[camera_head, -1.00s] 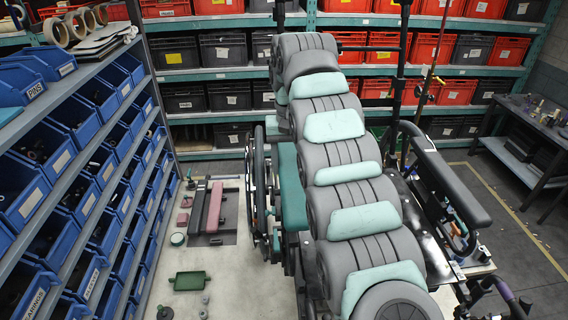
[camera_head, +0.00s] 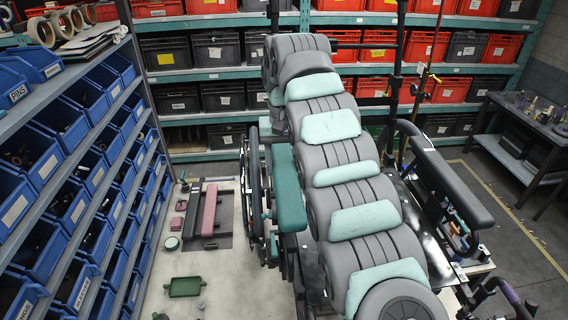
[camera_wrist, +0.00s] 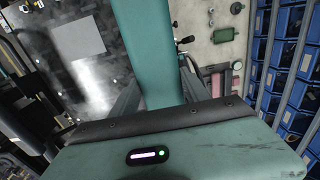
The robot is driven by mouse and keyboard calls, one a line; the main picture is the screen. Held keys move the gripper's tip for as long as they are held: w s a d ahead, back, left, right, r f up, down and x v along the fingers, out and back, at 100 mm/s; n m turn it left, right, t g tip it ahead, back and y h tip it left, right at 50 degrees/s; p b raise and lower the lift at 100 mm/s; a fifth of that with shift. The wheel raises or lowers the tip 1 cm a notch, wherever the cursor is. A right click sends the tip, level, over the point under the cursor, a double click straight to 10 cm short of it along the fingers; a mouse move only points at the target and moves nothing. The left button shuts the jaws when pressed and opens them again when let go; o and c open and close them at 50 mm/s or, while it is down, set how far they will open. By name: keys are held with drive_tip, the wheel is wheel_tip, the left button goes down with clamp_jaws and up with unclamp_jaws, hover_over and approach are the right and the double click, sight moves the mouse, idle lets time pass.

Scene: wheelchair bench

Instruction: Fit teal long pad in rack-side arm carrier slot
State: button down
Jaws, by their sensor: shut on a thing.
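The teal long pad (camera_head: 286,185) lies lengthwise along the rack side of the wheelchair, above and beside its dark wheel (camera_head: 252,195). In the wrist view the teal pad (camera_wrist: 155,45) runs from my gripper (camera_wrist: 160,95) up to the top edge. My gripper is shut on the pad, with grey fingers on both sides of it. In the head view my gripper is hidden behind my arm. The carrier slot is hidden beneath the pad, so I cannot tell whether the pad is seated in it.
A black arm pad (camera_head: 450,180) is on the wheelchair's other side. The rack of blue bins (camera_head: 62,205) stands at left. Red and black crates line the back shelves.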

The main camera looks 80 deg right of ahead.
drive_tip(key=shift+f+b, duration=1.9)
drive_tip(key=shift+f, duration=0.35)
drive_tip(key=shift+f+b, duration=1.45)
drive_tip(key=shift+c, duration=2.2)
unclamp_jaws()
drive_tip(key=shift+r, duration=0.2)
wheel_tip(320, 180, up, 7)
drive_tip(key=p, duration=0.7)
drive_tip(key=shift+r+p, duration=0.15)
drive_tip(key=shift+p, duration=0.2)
